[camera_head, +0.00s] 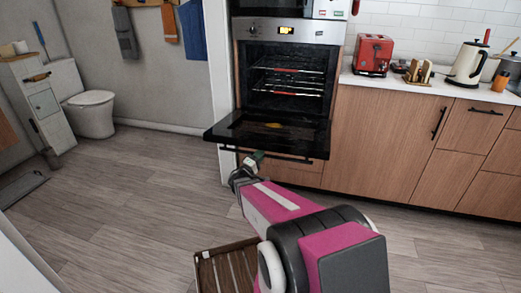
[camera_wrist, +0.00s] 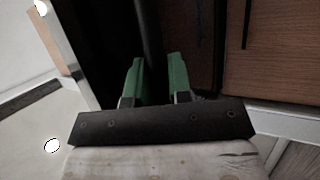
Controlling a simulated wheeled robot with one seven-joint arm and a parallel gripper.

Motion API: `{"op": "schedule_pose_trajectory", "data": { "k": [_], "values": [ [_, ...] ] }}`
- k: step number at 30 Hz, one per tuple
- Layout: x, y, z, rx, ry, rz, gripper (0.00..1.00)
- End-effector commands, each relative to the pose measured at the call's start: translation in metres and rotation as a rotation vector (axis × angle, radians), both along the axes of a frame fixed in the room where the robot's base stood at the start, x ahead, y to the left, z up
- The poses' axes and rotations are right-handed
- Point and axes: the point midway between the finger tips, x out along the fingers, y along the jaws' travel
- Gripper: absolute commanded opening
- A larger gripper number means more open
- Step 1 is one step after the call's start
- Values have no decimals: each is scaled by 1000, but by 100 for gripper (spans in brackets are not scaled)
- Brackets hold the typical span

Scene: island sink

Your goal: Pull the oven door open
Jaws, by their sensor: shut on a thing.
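The oven (camera_head: 290,32) is built into the wooden cabinets, with its lit control panel above the cavity. Its dark glass door (camera_head: 300,136) is swung down, about level, and the racks inside show. The door's dark handle bar (camera_head: 292,159) runs along its front edge; it also shows in the wrist view as a dark bar (camera_wrist: 151,40). My gripper (camera_head: 256,158) is at this handle near its middle. In the wrist view, my gripper's green fingers (camera_wrist: 156,75) stand on either side of the bar and are shut on it.
A wooden slatted crate (camera_head: 228,268) is on the floor beside my arm. A red toaster (camera_head: 373,54) and a kettle (camera_head: 466,64) stand on the counter at right. A toilet (camera_head: 92,105) is at far left. The floor left of the oven is clear.

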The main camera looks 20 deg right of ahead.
Motion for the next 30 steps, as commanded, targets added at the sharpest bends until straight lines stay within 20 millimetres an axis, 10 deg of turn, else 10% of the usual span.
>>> {"op": "schedule_pose_trajectory", "data": {
  "k": [22, 24, 30],
  "values": [
    [3, -1, -18, -20, -31, 1, 0],
    [3, -1, -18, -21, -32, 1, 42],
    [2, -1, -18, -22, -32, 0, 44]
  ]
}}
